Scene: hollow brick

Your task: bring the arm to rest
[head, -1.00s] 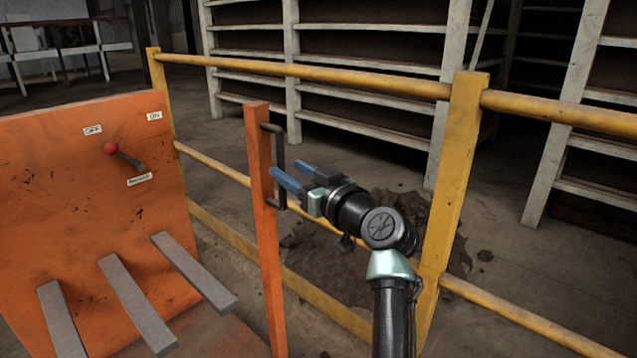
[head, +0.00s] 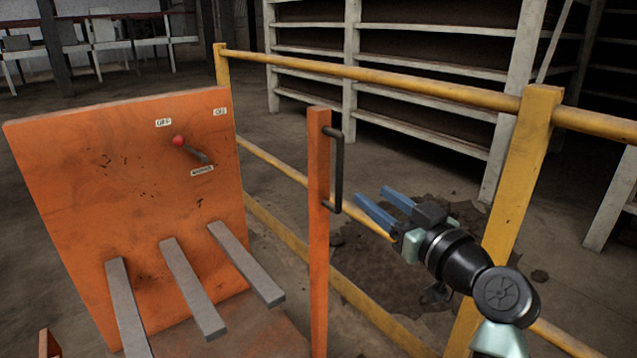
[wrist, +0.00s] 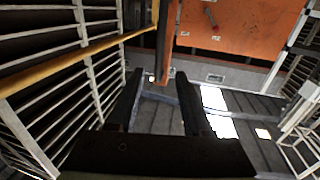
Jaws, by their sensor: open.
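My gripper (head: 378,208) is open and empty, to the right of the orange post (head: 319,240) with the black handle (head: 337,170). Its blue fingers point up and left toward the handle, with a visible gap between them and it in the head view. In the wrist view my gripper (wrist: 160,95) shows its two fingers apart with nothing between them.
An orange panel (head: 110,210) with a red-knobbed lever (head: 190,147) and several grey bars (head: 195,290) stands at the left. A yellow railing (head: 380,75) runs behind the post, with a yellow upright (head: 515,180) near my arm. White shelves (head: 420,125) stand beyond.

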